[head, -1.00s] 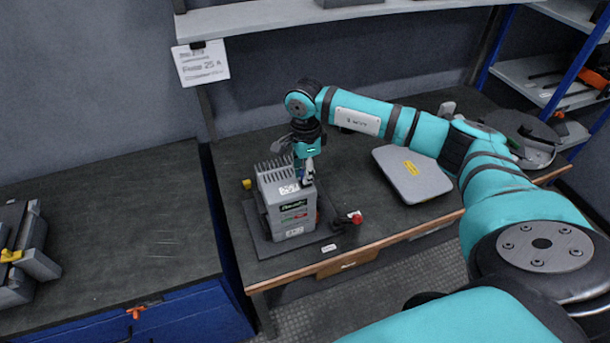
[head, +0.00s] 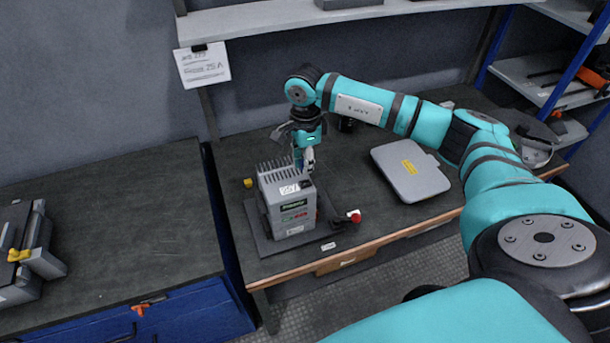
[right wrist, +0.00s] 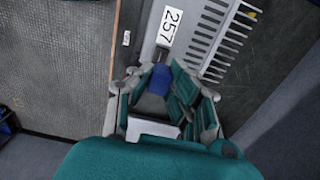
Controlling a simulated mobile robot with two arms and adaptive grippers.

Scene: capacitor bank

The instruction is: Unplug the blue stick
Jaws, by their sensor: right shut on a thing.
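The grey finned unit (head: 290,218), with several upright fins, stands on a dark plate on the workbench. My right gripper (head: 306,166) points down over its back right corner. In the right wrist view the gripper (right wrist: 160,88) is shut on the blue stick (right wrist: 158,79), whose blue end shows between the fingers beside the unit's "257" label. In the head view only a small bit of blue shows at the fingers. The stick's lower end is hidden, so I cannot tell whether it still sits in the unit. My left gripper is not in view.
A flat grey case (head: 411,172) lies to the right on the workbench. A red-knobbed part (head: 354,217) sits at the unit's front right, and a small yellow block (head: 248,183) lies at its left. A paper sign (head: 202,65) hangs behind. The left bench top (head: 120,215) is mostly clear.

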